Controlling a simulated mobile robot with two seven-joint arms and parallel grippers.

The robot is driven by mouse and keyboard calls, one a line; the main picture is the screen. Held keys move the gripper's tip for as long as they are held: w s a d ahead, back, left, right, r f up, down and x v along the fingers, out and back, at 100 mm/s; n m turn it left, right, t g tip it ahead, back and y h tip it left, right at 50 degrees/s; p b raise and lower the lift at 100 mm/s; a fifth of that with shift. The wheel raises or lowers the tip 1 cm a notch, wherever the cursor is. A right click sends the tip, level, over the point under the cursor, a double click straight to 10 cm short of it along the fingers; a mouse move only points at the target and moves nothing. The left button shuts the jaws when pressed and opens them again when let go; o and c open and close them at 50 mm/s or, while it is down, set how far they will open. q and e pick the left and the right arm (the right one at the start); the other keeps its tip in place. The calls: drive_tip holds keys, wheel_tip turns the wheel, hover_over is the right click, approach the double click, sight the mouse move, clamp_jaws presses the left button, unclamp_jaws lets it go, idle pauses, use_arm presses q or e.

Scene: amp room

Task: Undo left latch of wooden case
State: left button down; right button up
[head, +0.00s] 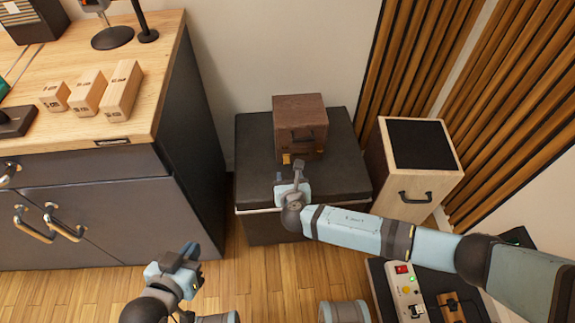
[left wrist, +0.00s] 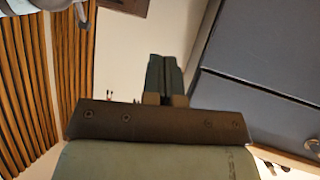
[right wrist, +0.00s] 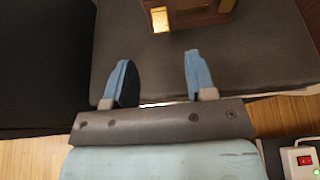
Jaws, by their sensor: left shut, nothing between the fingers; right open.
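The brown wooden case (head: 300,112) stands on a dark padded box, its handle facing me. Its left latch (head: 286,158) is a brass piece low on the front; it also shows in the right wrist view (right wrist: 160,19). A second brass latch (right wrist: 227,5) is partly cut off at that view's top edge. I cannot tell whether the left latch is fastened. My right gripper (head: 289,172) is open and empty in front of the case; its fingers (right wrist: 157,62) are apart from the latch. My left gripper (head: 190,255) is low by the cabinet, its fingers (left wrist: 164,75) shut and empty.
The dark padded box (head: 252,165) bears the case. A wooden speaker-like box (head: 440,185) stands to its right, with slatted panels behind. A grey cabinet (head: 110,205) with a wooden top is at left.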

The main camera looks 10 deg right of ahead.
sight(287, 161)
drive_tip(key=b+x, duration=0.2)
drive_tip(key=x, duration=0.5)
drive_tip(key=shift+w+f, duration=0.25)
drive_tip(key=shift+w, duration=0.05)
use_arm(q)
drive_tip(key=r, duration=0.1)
drive_tip(key=w+d+t, duration=0.1)
drive_tip(key=d+r+h, duration=0.1)
drive_tip(key=shift+w+r+t, duration=0.25)
drive_tip(key=shift+r+t, duration=0.1)
drive_tip(key=shift+t, duration=0.05)
use_arm(e)
drive_tip(key=shift+w+f, duration=0.1)
drive_tip(key=shift+w, duration=0.35)
